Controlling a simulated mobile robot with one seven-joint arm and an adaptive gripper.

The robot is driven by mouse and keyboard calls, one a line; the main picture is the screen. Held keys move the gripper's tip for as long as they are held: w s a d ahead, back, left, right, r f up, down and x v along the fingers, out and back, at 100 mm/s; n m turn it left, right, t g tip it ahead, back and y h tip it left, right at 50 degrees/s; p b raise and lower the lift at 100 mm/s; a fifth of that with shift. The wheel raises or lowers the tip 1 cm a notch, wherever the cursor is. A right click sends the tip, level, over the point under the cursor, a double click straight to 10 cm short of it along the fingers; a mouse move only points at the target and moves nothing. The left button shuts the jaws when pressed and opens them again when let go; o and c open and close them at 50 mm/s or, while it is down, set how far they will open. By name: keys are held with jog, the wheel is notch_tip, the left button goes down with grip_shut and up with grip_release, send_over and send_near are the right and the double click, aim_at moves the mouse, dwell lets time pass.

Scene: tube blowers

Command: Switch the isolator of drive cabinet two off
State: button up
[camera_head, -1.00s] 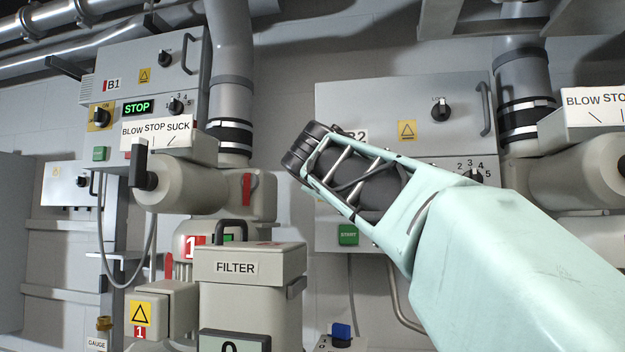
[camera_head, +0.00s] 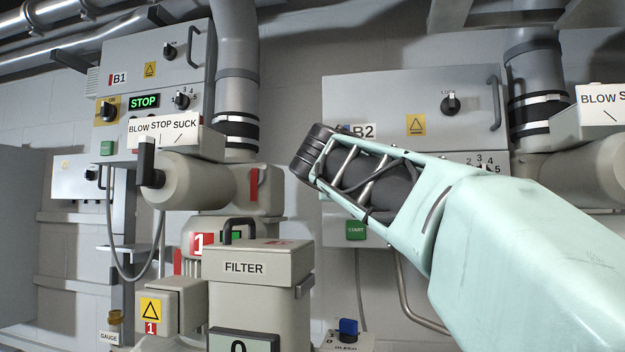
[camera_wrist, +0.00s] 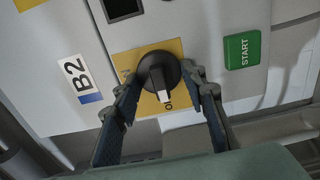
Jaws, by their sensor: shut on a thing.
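Drive cabinet two (camera_head: 400,95) is the grey box labelled B2 in the middle of the head view. Its isolator is a black rotary knob (camera_wrist: 158,70) on a yellow plate (camera_wrist: 122,62) in the wrist view. My gripper (camera_wrist: 165,112) has one finger on each side of the knob's handle and is shut on it. The white mark on the handle points to the bottom of the wrist picture, beside partly hidden lettering. I cannot read the switch position surely. In the head view my arm hides the isolator and the fingers.
A green START button (camera_wrist: 242,50) is to the right of the knob in the wrist view. Cabinet B1 (camera_head: 125,60) hangs at left. A FILTER housing (camera_head: 258,265) stands below, left of my arm. Blower pipework (camera_head: 590,170) is at right.

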jog(key=o, duration=1.1)
jog(key=shift+o, duration=0.2)
